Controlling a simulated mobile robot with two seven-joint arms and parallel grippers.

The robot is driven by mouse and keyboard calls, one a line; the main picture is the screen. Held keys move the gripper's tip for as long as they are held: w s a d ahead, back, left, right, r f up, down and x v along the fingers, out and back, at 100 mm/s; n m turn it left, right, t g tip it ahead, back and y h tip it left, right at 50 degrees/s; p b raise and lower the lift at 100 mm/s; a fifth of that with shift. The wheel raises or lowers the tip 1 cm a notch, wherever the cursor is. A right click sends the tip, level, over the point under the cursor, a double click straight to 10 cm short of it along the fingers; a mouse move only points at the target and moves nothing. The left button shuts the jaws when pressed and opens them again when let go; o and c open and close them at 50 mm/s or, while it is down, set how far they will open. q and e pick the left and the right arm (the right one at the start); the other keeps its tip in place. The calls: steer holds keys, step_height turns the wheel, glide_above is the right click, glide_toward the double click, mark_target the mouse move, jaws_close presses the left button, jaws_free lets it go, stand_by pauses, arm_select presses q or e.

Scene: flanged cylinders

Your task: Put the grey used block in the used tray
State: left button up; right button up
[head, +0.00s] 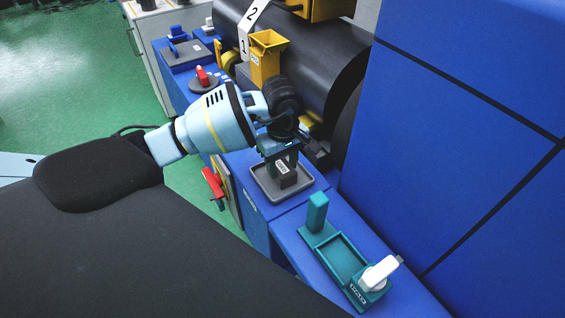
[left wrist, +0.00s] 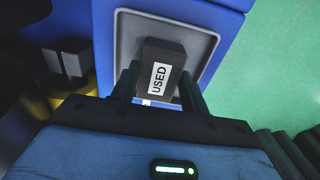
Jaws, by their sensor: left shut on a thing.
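The grey used block (head: 284,171) is dark, with a white label; in the left wrist view the block (left wrist: 175,57) reads "USED". My left gripper (head: 281,158) comes down from above and is shut on it, with one finger on each side in the left wrist view (left wrist: 158,88). The used tray (head: 268,187) is a shallow grey tray with a raised rim on the blue ledge. The block is over the tray's floor, inside its outline; I cannot tell whether it touches the floor. The tray also shows in the left wrist view (left wrist: 130,42). My right gripper is not in view.
A teal fixture (head: 340,257) with an upright post and a white-handled part (head: 379,273) stands on the ledge nearer me. A yellow hopper (head: 266,58) and a large dark cylinder (head: 325,70) are behind. A tall blue panel (head: 470,130) bounds the right. A red handle (head: 213,183) juts left.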

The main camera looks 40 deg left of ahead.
mark_target(282, 168)
arm_select(q)
steer(key=o, duration=0.5)
steer(key=shift+f, duration=0.2)
steer(key=o, duration=0.5)
steer(key=shift+r, duration=0.1)
steer(key=shift+r, duration=0.5)
step_height(282, 168, up, 11)
steer(key=shift+r, duration=0.15)
